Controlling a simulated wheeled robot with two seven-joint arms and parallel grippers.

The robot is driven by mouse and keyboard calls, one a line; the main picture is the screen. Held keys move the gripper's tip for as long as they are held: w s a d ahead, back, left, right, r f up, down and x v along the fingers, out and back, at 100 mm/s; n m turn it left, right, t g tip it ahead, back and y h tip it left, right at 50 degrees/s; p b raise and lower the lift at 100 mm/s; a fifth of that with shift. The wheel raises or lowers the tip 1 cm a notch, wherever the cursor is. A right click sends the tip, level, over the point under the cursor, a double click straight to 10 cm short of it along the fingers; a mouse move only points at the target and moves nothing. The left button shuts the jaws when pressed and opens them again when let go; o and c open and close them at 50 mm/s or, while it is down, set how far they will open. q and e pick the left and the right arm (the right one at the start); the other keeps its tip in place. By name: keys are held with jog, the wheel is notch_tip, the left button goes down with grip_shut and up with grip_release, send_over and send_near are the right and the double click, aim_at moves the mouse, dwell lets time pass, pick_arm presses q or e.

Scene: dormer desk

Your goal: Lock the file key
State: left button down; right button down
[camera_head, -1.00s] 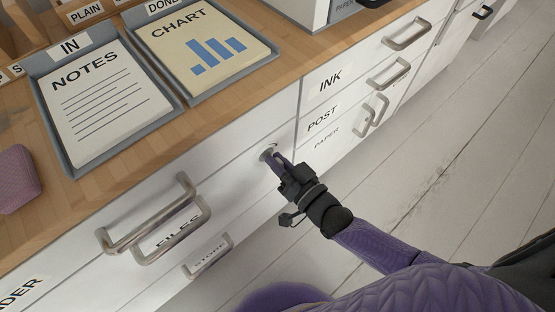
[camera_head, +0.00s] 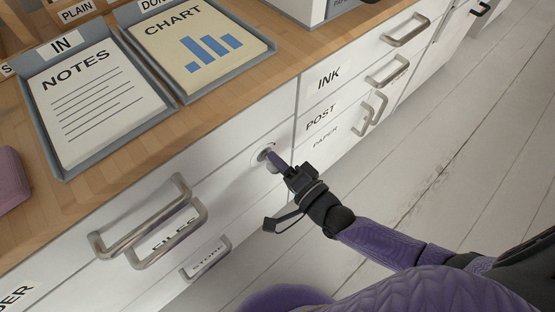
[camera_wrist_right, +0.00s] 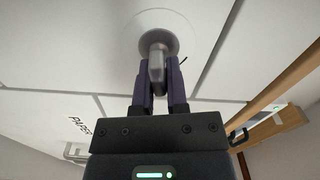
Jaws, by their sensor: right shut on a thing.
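The round lock plate (camera_head: 265,153) sits on the white drawer front, at the upper right of the FILES drawer. In the right wrist view the lock plate (camera_wrist_right: 143,26) is a pale disc with a grey key (camera_wrist_right: 156,62) standing out from its middle. My right gripper (camera_head: 274,160) is at the lock, its purple fingers on either side of the key; it also shows in the right wrist view (camera_wrist_right: 157,72). It is shut on the key. The fingers hide most of the key in the head view. My left gripper is not in view.
The FILES drawer handle (camera_head: 153,248) and another metal handle (camera_head: 145,218) stick out left of the lock. INK, POST and PAPER drawers with handles (camera_head: 387,72) are to the right. Paper trays (camera_head: 60,165) lie on the wooden top (camera_head: 200,115). The floor in front is clear.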

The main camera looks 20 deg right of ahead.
jog(key=shift+f+m, duration=0.15)
jog(key=shift+m, duration=0.75)
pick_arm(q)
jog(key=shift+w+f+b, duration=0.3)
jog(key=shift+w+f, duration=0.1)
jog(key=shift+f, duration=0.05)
pick_arm(e)
jog(key=shift+m, duration=0.5)
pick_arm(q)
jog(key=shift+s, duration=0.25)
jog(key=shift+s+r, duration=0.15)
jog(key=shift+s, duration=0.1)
pick_arm(e)
jog(key=c, duration=0.7)
grip_release()
pick_arm(q)
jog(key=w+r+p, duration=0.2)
jog(key=p, duration=0.1)
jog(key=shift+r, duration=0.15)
pick_arm(e)
jog(key=shift+o, duration=0.2)
jog(key=v, duration=1)
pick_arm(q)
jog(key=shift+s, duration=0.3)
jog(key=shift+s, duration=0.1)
